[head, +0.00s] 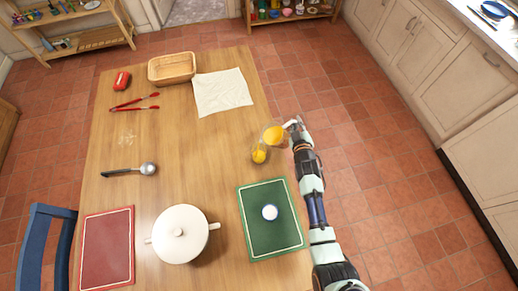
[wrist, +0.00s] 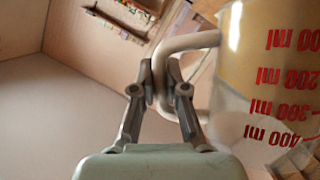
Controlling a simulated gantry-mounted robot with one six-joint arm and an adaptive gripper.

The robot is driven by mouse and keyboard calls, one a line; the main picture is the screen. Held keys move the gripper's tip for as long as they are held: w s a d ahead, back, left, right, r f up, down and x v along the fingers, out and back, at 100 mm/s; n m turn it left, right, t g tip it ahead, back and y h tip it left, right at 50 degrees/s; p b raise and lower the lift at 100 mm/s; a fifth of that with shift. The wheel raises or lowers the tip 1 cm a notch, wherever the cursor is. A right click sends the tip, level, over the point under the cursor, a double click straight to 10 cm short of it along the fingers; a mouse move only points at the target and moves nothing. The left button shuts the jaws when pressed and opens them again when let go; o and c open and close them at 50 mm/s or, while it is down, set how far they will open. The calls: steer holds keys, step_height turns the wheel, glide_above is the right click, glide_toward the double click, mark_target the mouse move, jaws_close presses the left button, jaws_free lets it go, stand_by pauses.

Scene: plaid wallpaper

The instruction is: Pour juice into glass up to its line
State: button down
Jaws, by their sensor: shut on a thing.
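My gripper (head: 295,124) is shut on the handle of a clear measuring jug (head: 270,138) holding orange juice, at the table's right edge. In the wrist view my fingers (wrist: 160,85) close on the pale handle, and the jug (wrist: 285,75) shows red millilitre marks, upside down in the picture. A small glass (head: 259,155) with orange in it stands just below and left of the jug. The jug is close beside and partly over it. The glass's line and exact juice level are too small to make out. The jug's tilt is hard to judge.
A green mat (head: 249,238) with a small white round item (head: 270,212) lies nearer. A white lidded pot (head: 181,234), ladle (head: 147,169), red tongs (head: 135,102), white cloth (head: 222,92) and wooden basket (head: 172,68) are on the table. The table's middle is clear.

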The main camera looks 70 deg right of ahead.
mark_target(293, 121)
steer(key=shift+w+a+r+n+h+b, duration=0.25)
steer(key=shift+w+a+r+n+b, duration=0.1)
steer(key=shift+r+b, duration=0.45)
steer(key=shift+w+a+r+n+h+b, duration=0.3)
steer(key=shift+r+b, duration=0.2)
steer(key=shift+b, duration=0.5)
stand_by(2.4)
